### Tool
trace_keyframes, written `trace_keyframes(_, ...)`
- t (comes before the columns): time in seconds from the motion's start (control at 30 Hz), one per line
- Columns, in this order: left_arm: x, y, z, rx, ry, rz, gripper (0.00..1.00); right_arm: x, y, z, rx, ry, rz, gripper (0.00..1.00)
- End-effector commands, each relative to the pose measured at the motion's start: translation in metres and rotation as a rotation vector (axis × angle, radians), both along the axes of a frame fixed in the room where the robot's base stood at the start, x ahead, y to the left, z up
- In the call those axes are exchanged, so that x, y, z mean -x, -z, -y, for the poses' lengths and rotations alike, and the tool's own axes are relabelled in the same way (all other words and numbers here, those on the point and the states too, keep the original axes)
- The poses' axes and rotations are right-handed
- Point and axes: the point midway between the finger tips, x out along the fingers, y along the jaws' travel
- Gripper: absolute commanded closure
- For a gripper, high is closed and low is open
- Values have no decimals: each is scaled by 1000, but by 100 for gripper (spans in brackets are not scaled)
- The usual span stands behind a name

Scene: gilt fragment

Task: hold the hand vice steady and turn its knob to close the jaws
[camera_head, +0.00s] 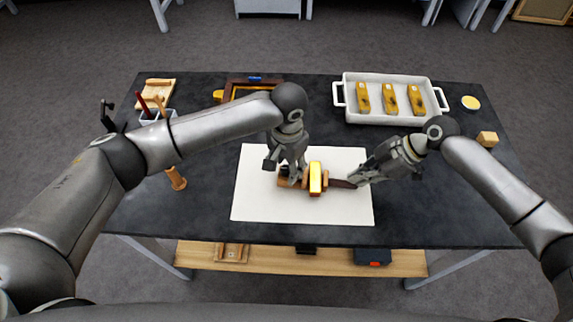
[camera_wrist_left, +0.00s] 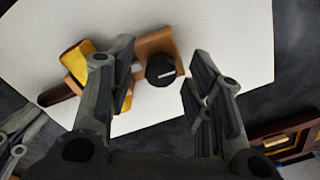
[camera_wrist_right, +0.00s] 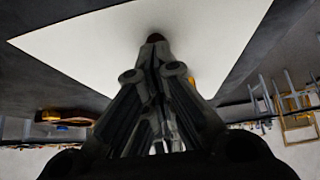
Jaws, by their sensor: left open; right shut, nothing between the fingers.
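The hand vice (camera_head: 291,183) lies on the white mat, with wooden jaws, a black knob at its left end and a dark brown handle (camera_head: 341,184) at its right. A gold piece (camera_head: 315,177) sits at its jaws. In the left wrist view the knob (camera_wrist_left: 161,70) has a white mark. My left gripper (camera_wrist_left: 160,50) is open above the vice, one finger on each side of the knob. My right gripper (camera_head: 357,179) is shut and empty at the handle's outer end. In the right wrist view the handle's end (camera_wrist_right: 155,37) shows just past the fingertips; contact is unclear.
The white mat (camera_head: 262,207) lies on a dark table (camera_head: 420,215). A white tray (camera_head: 380,117) with several gilt pieces stands at the back right. A wooden block (camera_head: 487,139) is at the far right. A frame and tool holder are at the back left.

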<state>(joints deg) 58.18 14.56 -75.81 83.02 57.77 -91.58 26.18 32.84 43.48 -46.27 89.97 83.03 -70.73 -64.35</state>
Motion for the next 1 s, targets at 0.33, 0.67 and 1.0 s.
trace_keyframes(0.33,0,1,0,1,1,-1,65,2,3,0,2,-2,-5,100)
trace_keyframes(0.67,0,1,1,1,1,-1,100,2,3,0,2,-1,-4,100)
trace_keyframes(1.0,1,1,1,2,80,-4,100,2,2,-1,1,-1,-4,100)
